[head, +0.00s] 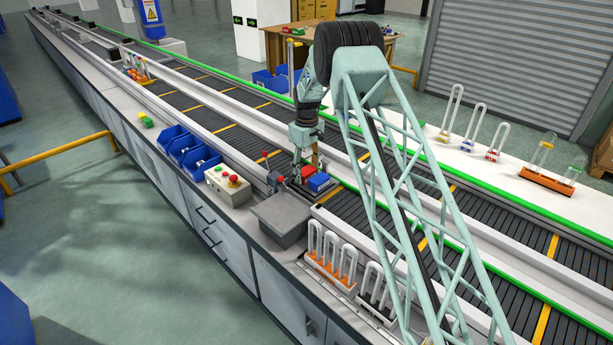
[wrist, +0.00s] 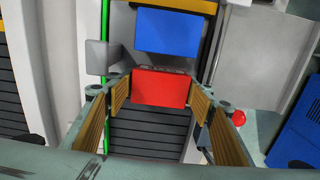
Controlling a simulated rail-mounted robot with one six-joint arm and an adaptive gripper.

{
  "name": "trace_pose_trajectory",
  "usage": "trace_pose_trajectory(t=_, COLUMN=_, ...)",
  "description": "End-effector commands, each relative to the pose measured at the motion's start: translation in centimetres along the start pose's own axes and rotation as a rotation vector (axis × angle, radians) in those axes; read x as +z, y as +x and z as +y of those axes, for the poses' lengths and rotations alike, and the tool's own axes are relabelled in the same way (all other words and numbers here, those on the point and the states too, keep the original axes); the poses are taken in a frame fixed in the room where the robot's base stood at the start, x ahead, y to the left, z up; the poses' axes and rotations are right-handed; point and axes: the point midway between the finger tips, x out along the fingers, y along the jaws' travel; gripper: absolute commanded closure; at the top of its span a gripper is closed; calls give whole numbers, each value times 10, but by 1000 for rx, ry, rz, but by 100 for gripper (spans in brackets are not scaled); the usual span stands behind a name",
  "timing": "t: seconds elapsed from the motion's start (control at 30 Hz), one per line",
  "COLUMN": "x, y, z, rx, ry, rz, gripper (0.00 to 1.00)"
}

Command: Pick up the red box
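The red box (wrist: 160,88) lies between the two fingers of my gripper (wrist: 160,100) in the wrist view. Its left and right edges line up with the tan finger pads, but I cannot tell whether they press on it. In the head view my gripper (head: 300,172) points down at the conveyor. The red box (head: 308,171) shows there partly behind the fingers. A blue box (head: 320,182) lies close beside the red one, and it also shows above the red box in the wrist view (wrist: 168,31).
The dark slatted conveyor (head: 238,143) runs beneath, with raised rails on both sides. Nearby are a grey plate (head: 281,219), a control box (head: 229,186) with buttons, blue bins (head: 193,153) and racks of clear looped tubes (head: 331,252). The conveyor beyond the boxes is mostly clear.

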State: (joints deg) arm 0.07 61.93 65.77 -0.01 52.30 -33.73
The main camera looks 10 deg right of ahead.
Motion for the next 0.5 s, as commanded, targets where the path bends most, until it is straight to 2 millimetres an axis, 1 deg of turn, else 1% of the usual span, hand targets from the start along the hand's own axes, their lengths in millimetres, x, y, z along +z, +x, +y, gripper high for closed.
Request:
trace_pose_trajectory(t=0.03, x=0, y=0, z=0, rx=0, ry=0, rz=0, gripper=56)
trace_pose_trajectory(t=0.17, x=0, y=0, z=0, rx=0, ry=0, rz=0, gripper=68)
trace_pose_trajectory(t=0.5, x=0, y=-2, z=0, rx=0, ry=0, rz=0, gripper=68)
